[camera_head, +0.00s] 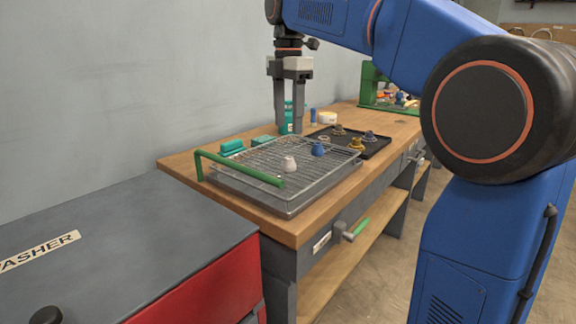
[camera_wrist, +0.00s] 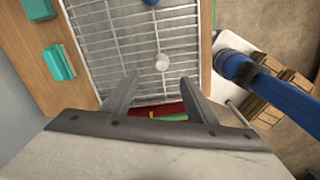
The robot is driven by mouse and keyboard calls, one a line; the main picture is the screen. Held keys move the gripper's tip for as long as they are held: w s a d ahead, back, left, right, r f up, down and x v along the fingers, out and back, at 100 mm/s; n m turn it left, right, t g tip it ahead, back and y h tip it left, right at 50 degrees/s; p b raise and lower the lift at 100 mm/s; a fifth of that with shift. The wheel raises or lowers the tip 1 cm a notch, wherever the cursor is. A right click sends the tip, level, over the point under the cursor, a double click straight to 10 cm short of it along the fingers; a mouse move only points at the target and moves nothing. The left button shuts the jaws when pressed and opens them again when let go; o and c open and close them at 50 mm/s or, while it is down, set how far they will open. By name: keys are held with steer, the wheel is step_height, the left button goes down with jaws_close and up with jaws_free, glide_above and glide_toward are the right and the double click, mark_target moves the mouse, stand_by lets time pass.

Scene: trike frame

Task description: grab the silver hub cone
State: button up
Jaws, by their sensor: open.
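A small pale silver-white hub cone (camera_head: 289,163) stands on the wire rack (camera_head: 235,172), near its front right part. It also shows in the wrist view (camera_wrist: 161,62), just beyond the gap between my fingertips. My gripper (camera_head: 289,131) is open and empty, pointing down above the rack's back part in the head view. In the wrist view my gripper (camera_wrist: 160,79) has its two fingers spread apart. A blue cone (camera_head: 317,149) stands on the rack close by, and it is cut off at the top edge in the wrist view (camera_wrist: 150,2).
A black tray (camera_head: 378,149) with several gold, brown and grey cones lies right of the rack. Teal blocks (camera_head: 232,146) sit behind the rack. A green handle (camera_head: 240,170) rises at the rack's left end. A grey washer top (camera_head: 110,255) stands at the front left.

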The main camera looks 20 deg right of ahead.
mark_target(289, 158)
step_height(289, 158, down, 11)
steer(key=shift+s+r, duration=0.1)
stand_by(0.5)
steer(key=c, duration=1.2)
